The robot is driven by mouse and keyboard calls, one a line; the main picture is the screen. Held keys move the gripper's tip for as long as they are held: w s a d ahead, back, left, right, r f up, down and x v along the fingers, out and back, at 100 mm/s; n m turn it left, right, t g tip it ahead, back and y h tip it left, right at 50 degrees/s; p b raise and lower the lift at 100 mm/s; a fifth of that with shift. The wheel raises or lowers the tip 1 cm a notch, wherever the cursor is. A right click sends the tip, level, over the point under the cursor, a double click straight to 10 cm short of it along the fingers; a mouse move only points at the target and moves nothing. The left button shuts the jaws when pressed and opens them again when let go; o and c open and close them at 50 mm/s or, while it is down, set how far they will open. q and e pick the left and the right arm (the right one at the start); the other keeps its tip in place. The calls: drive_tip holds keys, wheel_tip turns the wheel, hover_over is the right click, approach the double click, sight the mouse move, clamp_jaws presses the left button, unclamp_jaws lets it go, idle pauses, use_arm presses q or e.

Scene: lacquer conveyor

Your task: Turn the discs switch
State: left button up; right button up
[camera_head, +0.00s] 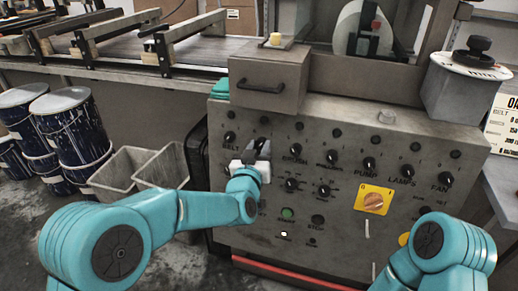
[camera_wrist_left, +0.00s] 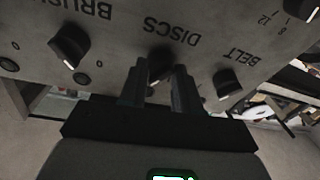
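The discs switch (camera_wrist_left: 160,62) is a dark round knob under the word DISCS, upside down in the left wrist view. My left gripper (camera_wrist_left: 160,82) is in front of it, its two dark fingers parted with the knob between or just beyond their tips. Whether they touch it I cannot tell. In the head view my left gripper (camera_head: 257,150) is at the upper left of the grey control panel (camera_head: 350,240) and hides the discs switch.
The belt knob (camera_wrist_left: 228,82) and brush knob (camera_wrist_left: 69,46) flank the discs switch closely. The panel carries more knobs, such as the pump knob (camera_head: 369,164), and an orange rotary switch (camera_head: 373,200) on a yellow plate. A drawer box (camera_head: 268,80) juts out above my left gripper.

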use_arm(q)
drive_tip(key=c, duration=0.3)
drive_tip(key=shift+n, duration=0.3)
drive_tip(key=shift+f+n+y+b, duration=0.1)
drive_tip(key=shift+n+y+b, duration=0.2)
drive_tip(key=shift+n+b, duration=0.6)
drive_tip(key=n+b, duration=0.1)
drive_tip(key=n, duration=0.2)
drive_tip(key=shift+y, duration=0.3)
drive_tip(key=n, duration=0.2)
drive_tip(key=n+g, duration=0.1)
drive_tip(key=n, duration=0.1)
drive_tip(key=shift+d+r+b, duration=0.1)
drive_tip(key=shift+r+b, duration=0.1)
drive_tip(key=shift+b, duration=0.1)
drive_tip(key=shift+n+g+y, duration=0.3)
drive_tip(key=shift+n+y, duration=0.1)
drive_tip(key=shift+n, duration=1.5)
